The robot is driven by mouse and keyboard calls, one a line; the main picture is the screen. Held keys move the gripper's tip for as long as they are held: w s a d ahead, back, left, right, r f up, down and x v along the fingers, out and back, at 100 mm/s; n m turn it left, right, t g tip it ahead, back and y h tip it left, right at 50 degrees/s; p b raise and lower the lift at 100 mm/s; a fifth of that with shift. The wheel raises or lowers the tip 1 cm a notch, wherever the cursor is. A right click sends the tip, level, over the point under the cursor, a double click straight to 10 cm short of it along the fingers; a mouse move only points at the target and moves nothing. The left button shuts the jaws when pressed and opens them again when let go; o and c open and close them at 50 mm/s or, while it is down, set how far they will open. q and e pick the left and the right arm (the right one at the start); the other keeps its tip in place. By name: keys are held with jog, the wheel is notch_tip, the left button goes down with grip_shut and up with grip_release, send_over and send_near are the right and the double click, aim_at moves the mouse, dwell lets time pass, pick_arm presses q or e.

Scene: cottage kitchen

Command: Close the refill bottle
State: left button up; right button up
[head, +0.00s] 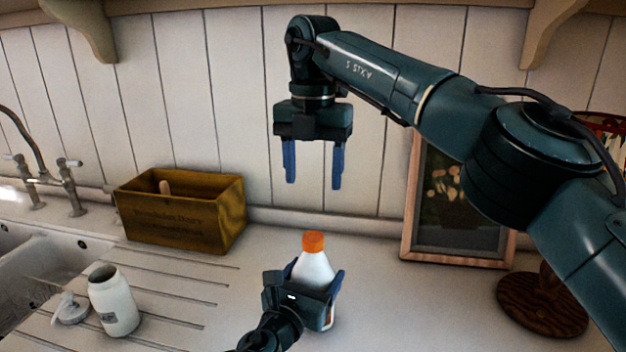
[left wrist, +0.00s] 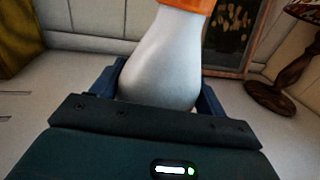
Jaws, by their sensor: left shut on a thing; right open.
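The refill bottle (head: 315,267) is white with an orange cap (head: 313,242) on its top. It stands upright on the counter. My left gripper (head: 318,283) is shut on the bottle's body from the front, one blue finger on each side. The left wrist view shows the bottle's white shoulder (left wrist: 160,70) between the fingers and the lower part of the orange cap (left wrist: 190,5). I cannot tell how tightly the cap sits. My right gripper (head: 312,165) is open and empty, pointing down, above and behind the bottle, clear of the cap.
A picture frame (head: 456,256) leans at the right, beside a wooden stand (head: 542,302).

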pick_arm(q)
jog(key=o, duration=2)
jog(key=shift+c, duration=0.2)
jog(key=b+v, duration=0.1)
jog(key=v, duration=1.2)
jog(key=shift+s, duration=0.15)
